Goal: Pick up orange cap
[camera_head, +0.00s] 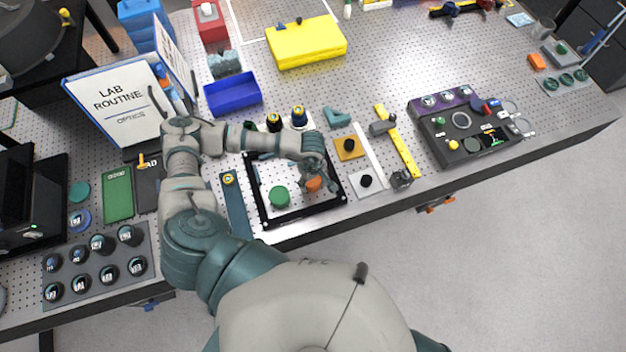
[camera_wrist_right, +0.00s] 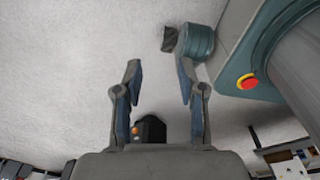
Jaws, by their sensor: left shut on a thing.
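The orange cap (camera_head: 314,184) is in the black-framed white tray (camera_head: 262,205) near the front edge of the bench in the head view. My left gripper (camera_head: 316,177) is over it, shut on the cap and partly hiding it. Whether the cap is clear of the tray surface cannot be told. A green cap (camera_head: 279,196) sits in the same tray, to the left of the orange one. My right gripper (camera_wrist_right: 157,78) shows in the right wrist view, open and empty, with grey floor behind it.
A blue bin (camera_head: 233,94), a yellow case (camera_head: 306,43) and a lab routine binder (camera_head: 118,103) stand behind. The perforated bench (camera_head: 385,70) is mostly clear at the back middle.

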